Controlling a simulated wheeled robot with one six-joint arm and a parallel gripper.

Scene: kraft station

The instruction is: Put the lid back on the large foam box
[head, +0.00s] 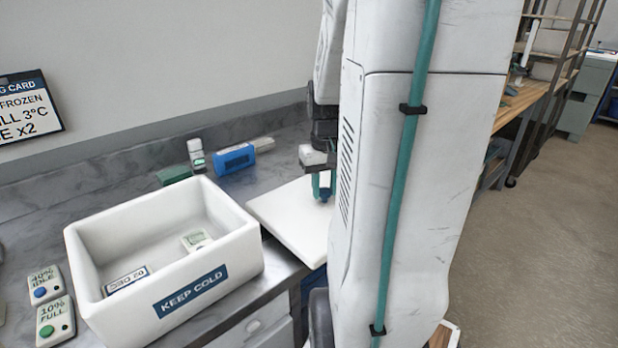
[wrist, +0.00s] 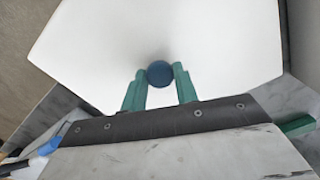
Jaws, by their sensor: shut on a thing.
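The large foam box (head: 190,296) is white, open at the top, and marked KEEP COLD. It stands on the grey counter at the left in the head view. Its lid (head: 289,224) is a flat white panel just right of the box, partly hidden behind my arm. In the wrist view the lid (wrist: 212,38) fills most of the picture, with a round blue knob (wrist: 160,74) on it. My gripper (wrist: 160,80) has its green fingers shut on the knob. In the head view my gripper (head: 323,190) is above the lid, partly hidden by my arm. I cannot tell whether the lid touches the counter.
Inside the box lie a labelled pack (head: 126,280) and a small pale device (head: 196,240). Two labelled button units (head: 46,283) (head: 55,321) sit left of the box.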

